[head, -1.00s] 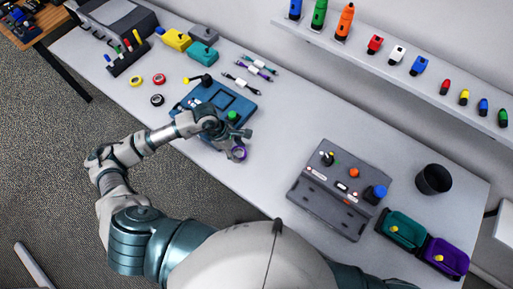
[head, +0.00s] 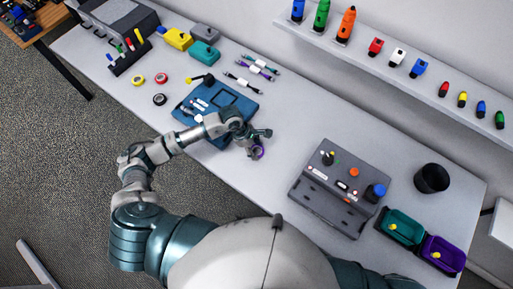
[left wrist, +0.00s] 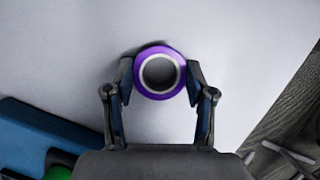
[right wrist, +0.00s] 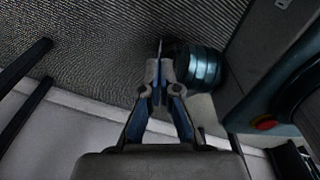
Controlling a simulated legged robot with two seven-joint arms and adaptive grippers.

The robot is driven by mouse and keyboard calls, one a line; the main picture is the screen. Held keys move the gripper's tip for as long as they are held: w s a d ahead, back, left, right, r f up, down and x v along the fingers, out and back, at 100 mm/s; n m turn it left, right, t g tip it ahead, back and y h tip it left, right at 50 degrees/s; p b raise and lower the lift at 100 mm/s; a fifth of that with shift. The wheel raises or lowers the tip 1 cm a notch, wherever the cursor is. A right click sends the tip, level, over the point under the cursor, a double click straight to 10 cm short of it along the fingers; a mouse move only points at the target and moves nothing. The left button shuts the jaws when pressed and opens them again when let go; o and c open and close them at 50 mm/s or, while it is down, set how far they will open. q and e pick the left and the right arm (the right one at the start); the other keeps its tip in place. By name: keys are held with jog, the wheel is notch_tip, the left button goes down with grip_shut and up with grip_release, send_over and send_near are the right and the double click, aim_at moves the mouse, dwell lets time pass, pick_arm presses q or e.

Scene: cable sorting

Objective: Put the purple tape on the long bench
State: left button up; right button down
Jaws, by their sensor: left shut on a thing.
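The purple tape (head: 258,153) is a small ring with a pale inner rim. My left gripper (head: 256,143) is shut on it, and the left wrist view shows the tape (left wrist: 160,52) between the two fingertips. The tape is over the pale grey long bench (head: 310,115), right of the blue case; I cannot tell whether it touches the surface. My right gripper (right wrist: 159,68) shows only in the right wrist view, its fingers together and empty, with dark carpet behind it.
The blue case (head: 238,105) lies just left of my left gripper. A grey case (head: 318,200) with coloured knobs, a black cup (head: 432,179), and green (head: 402,232) and purple (head: 442,256) bins stand to the right. Bare bench lies between the cases.

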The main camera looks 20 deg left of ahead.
pick_arm(q)
jog(key=o, duration=1.2)
jog(key=shift+a+f, duration=0.1)
jog(key=shift+a, duration=0.15)
jog(key=shift+c, duration=0.2)
jog(key=shift+o, duration=0.5)
jog(key=shift+a, duration=0.15)
jog(key=shift+d+r, duration=0.2)
jog(key=shift+r, duration=0.1)
jog(key=v, duration=0.4)
jog(key=shift+w+d+r, duration=0.1)
jog(key=shift+r, duration=0.25)
jog(key=b+v, duration=0.1)
jog(key=v, duration=0.6)
pick_arm(e)
jog(key=shift+a+f, duration=0.4)
jog(key=shift+f, duration=0.2)
